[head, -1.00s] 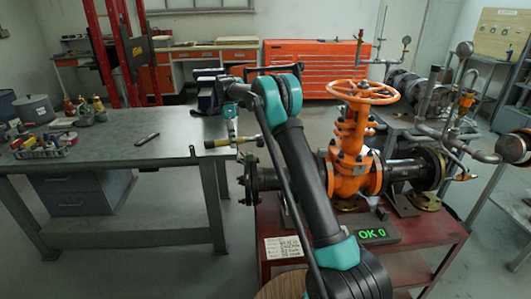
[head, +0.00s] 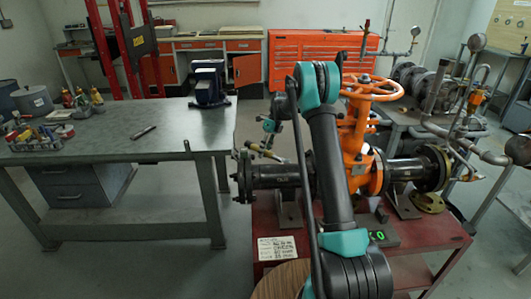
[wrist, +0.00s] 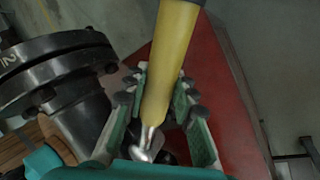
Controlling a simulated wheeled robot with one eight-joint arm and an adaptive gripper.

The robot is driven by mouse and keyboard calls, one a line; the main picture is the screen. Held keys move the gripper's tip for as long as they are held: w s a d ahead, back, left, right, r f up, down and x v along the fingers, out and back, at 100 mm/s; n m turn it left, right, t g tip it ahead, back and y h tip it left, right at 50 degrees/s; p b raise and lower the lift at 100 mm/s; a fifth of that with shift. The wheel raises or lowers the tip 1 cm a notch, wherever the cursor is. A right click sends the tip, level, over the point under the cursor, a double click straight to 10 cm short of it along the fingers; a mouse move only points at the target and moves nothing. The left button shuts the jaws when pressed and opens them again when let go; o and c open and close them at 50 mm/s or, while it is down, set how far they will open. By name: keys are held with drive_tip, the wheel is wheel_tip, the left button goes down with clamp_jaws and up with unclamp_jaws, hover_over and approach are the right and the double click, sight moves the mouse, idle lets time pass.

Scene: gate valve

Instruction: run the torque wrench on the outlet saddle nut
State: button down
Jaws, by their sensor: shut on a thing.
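The torque wrench shows in the wrist view as a yellow handle (wrist: 172,50) with a bright metal end, lying between my gripper's fingers (wrist: 163,92). In the head view the wrench (head: 266,153) is small and tilted, held in my gripper (head: 262,147) above and behind the left pipe. The orange gate valve (head: 359,140) stands on the red cart, partly behind my arm. The left saddle (head: 290,212) and right saddle (head: 403,203) carry the black pipes.
A black flange (wrist: 55,65) is close at left in the wrist view. The workbench (head: 130,137) stands left, with floor between it and the cart.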

drive_tip(key=shift+w+a, duration=0.1)
drive_tip(key=shift+f, duration=3.75)
idle(0.6)
drive_tip(key=shift+r, duration=0.3)
idle(0.9)
drive_tip(key=shift+r, duration=2.6)
